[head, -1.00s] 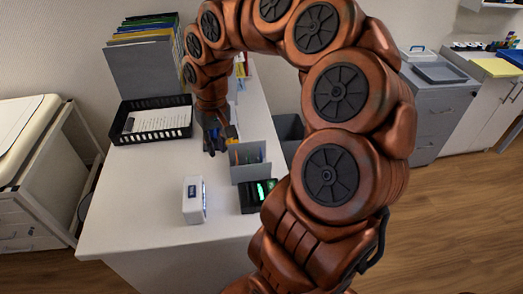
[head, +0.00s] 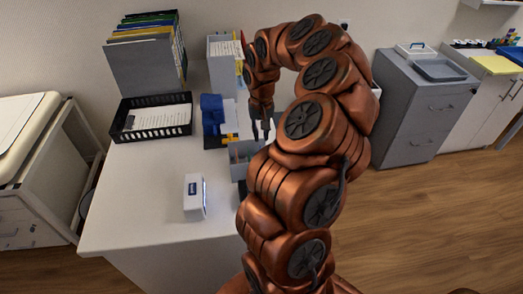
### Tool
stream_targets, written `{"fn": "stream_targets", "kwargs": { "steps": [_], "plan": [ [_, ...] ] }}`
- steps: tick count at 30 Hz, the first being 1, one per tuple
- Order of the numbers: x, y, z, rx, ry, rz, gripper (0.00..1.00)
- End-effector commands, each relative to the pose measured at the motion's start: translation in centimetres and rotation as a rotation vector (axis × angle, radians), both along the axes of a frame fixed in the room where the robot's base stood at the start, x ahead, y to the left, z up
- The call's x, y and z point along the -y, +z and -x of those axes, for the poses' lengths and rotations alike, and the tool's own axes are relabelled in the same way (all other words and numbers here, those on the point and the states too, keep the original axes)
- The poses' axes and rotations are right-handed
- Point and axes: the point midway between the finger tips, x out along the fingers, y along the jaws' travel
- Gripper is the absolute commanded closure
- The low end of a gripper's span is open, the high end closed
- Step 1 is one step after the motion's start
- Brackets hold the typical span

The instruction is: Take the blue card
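I cannot make out a blue card for sure. A blue object (head: 212,112) stands on the white desk (head: 150,190) near its middle, with small yellow parts beside it; its exact kind is unclear. My gripper (head: 260,130) points down over the right side of the desk, to the right of the blue object and apart from it. Its two dark fingers are spread with nothing visible between them. A grey box with pens (head: 239,168) is just below and left of the fingers, partly hidden by my arm.
A white device with a small blue screen (head: 194,196) stands on the desk's front part. A black tray with paper (head: 150,135) and a grey file holder (head: 150,68) are at left. A grey cabinet (head: 410,110) stands right. The desk's left front is clear.

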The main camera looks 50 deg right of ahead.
Motion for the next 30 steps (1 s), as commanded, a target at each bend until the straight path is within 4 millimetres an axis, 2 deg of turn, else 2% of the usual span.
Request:
{"fn": "stream_targets", "kwargs": {
  "steps": [15,21,30],
  "plan": [
    [0.0,-6.5,0.0,0.000,0.001,0.001,0.81],
    [0.0,-7.4,0.0,0.001,0.001,0.000,0.81],
    [0.0,-7.4,-0.1,0.002,0.002,0.001,0.81]
  ]
}}
